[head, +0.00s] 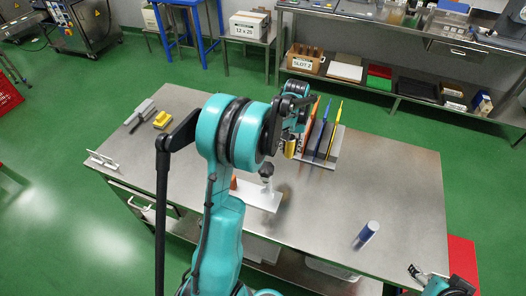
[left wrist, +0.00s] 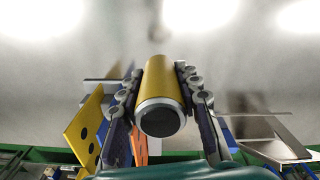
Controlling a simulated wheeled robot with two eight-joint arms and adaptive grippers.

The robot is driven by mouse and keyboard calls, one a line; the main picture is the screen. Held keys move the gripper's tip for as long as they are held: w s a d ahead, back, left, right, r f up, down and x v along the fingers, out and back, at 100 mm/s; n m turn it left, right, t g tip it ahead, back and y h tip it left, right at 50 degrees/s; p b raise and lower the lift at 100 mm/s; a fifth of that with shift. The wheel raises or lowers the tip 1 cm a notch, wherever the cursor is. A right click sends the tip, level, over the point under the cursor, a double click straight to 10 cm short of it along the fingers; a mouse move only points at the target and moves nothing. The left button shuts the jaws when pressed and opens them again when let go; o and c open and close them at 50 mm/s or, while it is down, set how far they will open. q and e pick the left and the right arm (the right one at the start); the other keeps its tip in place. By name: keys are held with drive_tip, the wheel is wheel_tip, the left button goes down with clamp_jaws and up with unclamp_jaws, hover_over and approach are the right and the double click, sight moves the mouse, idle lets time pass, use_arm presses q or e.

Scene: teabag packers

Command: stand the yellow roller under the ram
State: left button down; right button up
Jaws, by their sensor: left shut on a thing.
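The yellow roller (left wrist: 158,85) is between the two fingers of my left gripper (left wrist: 158,92), which is shut on it. Its near end is dark with a pale rim in the left wrist view. In the head view a little of the yellow roller (head: 290,148) shows beside my left gripper (head: 293,128), above the table and left of the rack. My left arm hides much of the area around it. I cannot clearly make out the ram. My right gripper (head: 414,271) is at the bottom right, partly in view; its jaw state is unclear.
A grey rack (head: 331,151) holds upright coloured boards. A white plate (head: 262,198) carries an orange piece (head: 233,184) and a dark rounded knob (head: 266,171). A blue roller (head: 366,234) is at the right front. A yellow block (head: 162,120) lies left. The table's (head: 400,180) right side is mostly clear.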

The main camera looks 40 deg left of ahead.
use_arm(q)
drive_tip(key=s+a+f+b, duration=0.1)
drive_tip(key=a+f, duration=0.1)
drive_tip(key=a, duration=0.1)
drive_tip(key=s+a+f+b, duration=0.1)
drive_tip(key=a+f, duration=0.1)
drive_tip(key=a, duration=0.2)
drive_tip(key=a+f+b, duration=0.1)
drive_tip(key=a+f, duration=0.2)
drive_tip(key=shift+s+a, duration=0.4)
drive_tip(key=shift+f+b, duration=0.85)
drive_tip(key=shift+f, duration=1.2)
drive_tip(key=c, duration=1.1)
unclamp_jaws()
drive_tip(key=shift+c, duration=0.2)
drive_tip(key=shift+o, duration=0.4)
